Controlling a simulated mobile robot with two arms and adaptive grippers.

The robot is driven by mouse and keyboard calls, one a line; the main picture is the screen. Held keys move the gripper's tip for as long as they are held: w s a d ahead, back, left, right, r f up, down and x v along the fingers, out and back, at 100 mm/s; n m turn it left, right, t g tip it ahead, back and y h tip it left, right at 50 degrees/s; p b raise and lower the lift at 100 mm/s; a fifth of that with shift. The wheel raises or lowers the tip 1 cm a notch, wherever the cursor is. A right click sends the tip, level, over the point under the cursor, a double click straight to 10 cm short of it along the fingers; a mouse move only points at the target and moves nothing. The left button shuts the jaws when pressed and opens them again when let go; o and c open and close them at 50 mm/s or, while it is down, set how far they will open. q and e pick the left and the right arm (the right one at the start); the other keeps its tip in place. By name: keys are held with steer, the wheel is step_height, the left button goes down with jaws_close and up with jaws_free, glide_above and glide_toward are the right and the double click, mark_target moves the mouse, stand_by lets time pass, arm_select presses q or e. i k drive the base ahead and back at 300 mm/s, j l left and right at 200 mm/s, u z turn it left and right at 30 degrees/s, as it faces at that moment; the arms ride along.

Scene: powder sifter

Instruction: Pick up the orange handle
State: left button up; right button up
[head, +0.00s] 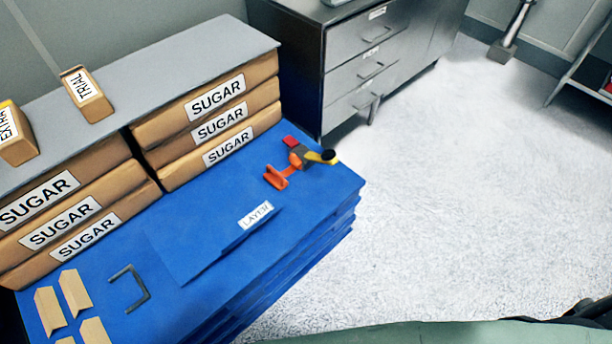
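The orange handle (278,177) lies on the blue stacked platform, near its right end. It is a small orange piece, close to or touching a grey-and-orange part with a yellow, black-tipped end (322,157). A small red piece (290,142) sits just behind them. From this view I cannot tell whether these parts are joined. Neither of my grippers shows clearly in the head view, and nothing is touching the orange handle.
The blue platform (215,200) also holds a sheet labelled "LAYER", a dark U-shaped bracket (132,288) and several tan pieces (75,292). SUGAR boxes (215,95) stack behind it. A grey drawer cabinet (370,65) stands beyond.

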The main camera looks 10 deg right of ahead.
mark_target(272, 175)
steer(key=i+l, duration=0.15)
steer(key=l, duration=0.25)
steer(key=i+l+u, duration=0.1)
steer(key=l, duration=0.25)
steer(key=i+l, duration=0.2)
steer(key=l, duration=0.2)
steer(key=i+l+u, duration=0.15)
steer(key=l, duration=0.25)
steer(key=i+l, duration=0.1)
steer(key=l, duration=0.3)
